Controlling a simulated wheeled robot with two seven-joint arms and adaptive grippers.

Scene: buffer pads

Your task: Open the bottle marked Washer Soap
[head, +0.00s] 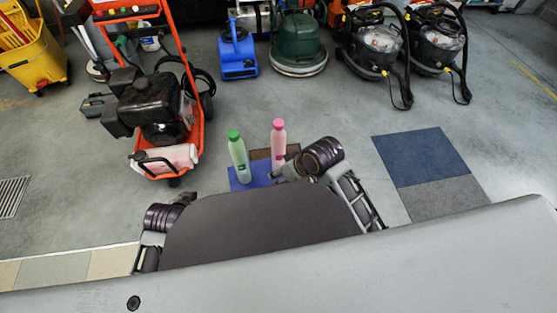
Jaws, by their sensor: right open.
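A pale bottle with a green cap (238,157) stands upright in the head view. A pink bottle with a pink cap (278,142) stands upright to its right and slightly farther back. No label is readable, so I cannot tell which one is marked Washer Soap. My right gripper (284,172) is open and empty, low beside the base of the pink bottle; I cannot tell whether it touches it. My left gripper (187,199) is small and partly hidden, left of and nearer than the green-capped bottle, and its fingers are unclear.
The bottles stand at a blue pad (262,179) and a brown pad (260,154). An orange-framed machine (165,115) stands close on the left. Blue and grey floor mats (420,157) lie to the right. Vacuums and a green floor machine (298,42) line the back. The floor between is clear.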

